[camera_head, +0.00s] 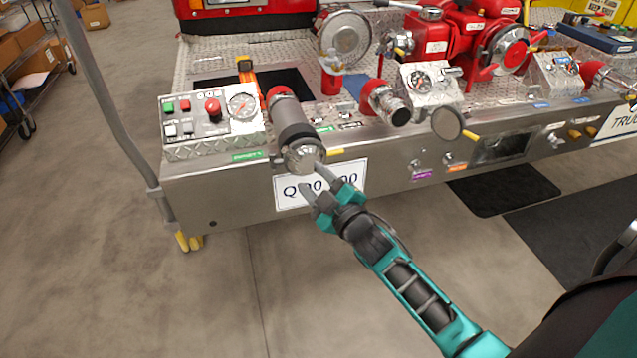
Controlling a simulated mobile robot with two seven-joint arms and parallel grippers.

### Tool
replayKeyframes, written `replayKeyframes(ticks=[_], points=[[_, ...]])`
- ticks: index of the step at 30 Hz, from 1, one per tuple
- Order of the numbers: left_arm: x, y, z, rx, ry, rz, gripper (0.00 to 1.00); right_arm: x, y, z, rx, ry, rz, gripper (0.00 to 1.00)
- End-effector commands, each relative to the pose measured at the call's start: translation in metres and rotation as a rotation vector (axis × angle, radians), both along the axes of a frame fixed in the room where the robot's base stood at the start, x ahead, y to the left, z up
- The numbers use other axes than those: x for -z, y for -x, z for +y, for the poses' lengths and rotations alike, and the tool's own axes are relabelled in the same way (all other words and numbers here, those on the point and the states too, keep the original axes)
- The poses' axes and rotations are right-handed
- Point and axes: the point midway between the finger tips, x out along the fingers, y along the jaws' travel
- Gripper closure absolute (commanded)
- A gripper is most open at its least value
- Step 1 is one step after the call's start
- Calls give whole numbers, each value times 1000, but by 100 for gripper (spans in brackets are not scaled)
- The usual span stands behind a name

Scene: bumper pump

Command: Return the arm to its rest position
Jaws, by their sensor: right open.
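My right arm comes in from the lower right, a teal and grey arm. Its gripper (312,182) is open and empty, with the two fingertips apart. The fingertips are just below the round metal end of a grey cylinder (296,130) with a red collar. I cannot tell whether they touch it. Behind the fingers is a white plate with lettering (348,172), partly hidden by the gripper. My left gripper does not show.
The metal bumper (230,192) spans the view and carries a control panel (208,114), a red pump (432,36) and several fittings. A grey pole (105,95) stands at left. Dark mats (520,188) lie at right. The floor (150,300) at lower left is clear.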

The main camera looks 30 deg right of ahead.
Motion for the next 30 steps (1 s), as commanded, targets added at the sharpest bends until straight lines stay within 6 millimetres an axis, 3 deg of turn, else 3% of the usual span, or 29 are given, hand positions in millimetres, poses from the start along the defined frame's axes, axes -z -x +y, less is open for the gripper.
replayKeyframes(ticks=[5, 23, 26, 30], points=[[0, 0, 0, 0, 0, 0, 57, 0, 11, 0, 0, 0, 0, 52], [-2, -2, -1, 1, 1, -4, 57, 6, 17, 2, -1, -19, 19, 52], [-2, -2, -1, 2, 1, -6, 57, 29, 39, 13, 1, -104, 103, 52], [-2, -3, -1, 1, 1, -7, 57, 78, 99, 41, 19, -314, 309, 52]])
